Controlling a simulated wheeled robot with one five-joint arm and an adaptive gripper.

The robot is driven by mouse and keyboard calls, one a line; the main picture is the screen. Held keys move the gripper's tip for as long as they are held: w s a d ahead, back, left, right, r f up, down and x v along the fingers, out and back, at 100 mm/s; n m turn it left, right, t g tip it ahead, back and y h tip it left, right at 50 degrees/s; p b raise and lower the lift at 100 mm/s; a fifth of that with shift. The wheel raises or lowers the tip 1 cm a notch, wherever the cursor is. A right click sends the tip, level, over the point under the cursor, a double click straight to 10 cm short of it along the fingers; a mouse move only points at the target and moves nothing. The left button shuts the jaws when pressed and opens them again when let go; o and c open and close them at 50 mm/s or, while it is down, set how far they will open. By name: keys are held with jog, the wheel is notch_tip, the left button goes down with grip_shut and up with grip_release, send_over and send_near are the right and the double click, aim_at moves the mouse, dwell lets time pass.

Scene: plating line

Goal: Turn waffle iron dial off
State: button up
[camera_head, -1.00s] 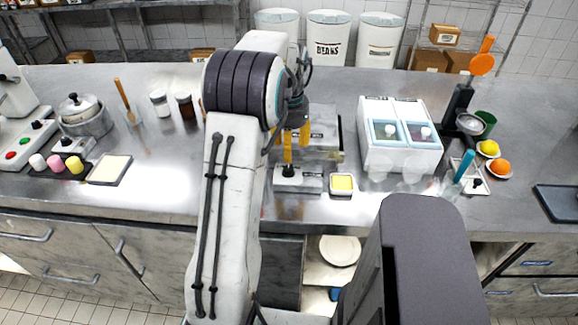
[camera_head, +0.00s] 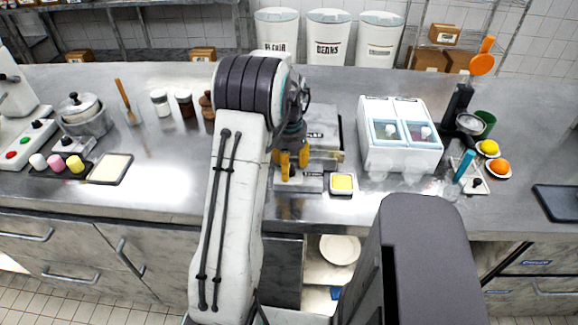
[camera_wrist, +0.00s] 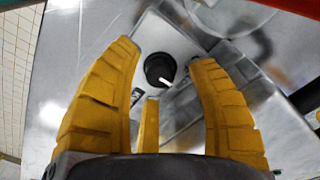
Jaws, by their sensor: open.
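The waffle iron (camera_head: 325,135) is a grey metal appliance in the middle of the counter, partly behind my arm. Its front control panel (camera_head: 312,183) faces me. In the wrist view the dial (camera_wrist: 158,66) is a round black knob with a white mark pointing to the lower right of the picture. My gripper (camera_head: 293,163) has yellow fingers and is open, just above the panel. In the wrist view the gripper (camera_wrist: 165,62) has its fingers spread on both sides of the dial, with a gap on each side. In the head view my gripper hides the dial.
A small dish of yellow food (camera_head: 342,183) stands just right of the panel. A white two-lid container (camera_head: 370,155) is further right. Shakers (camera_head: 184,103) and a tray (camera_head: 110,169) are to the left. The counter between tray and arm is clear.

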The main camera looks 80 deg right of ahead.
jog(key=shift+f, duration=0.3)
jog(key=shift+c, duration=0.5)
grip_shut()
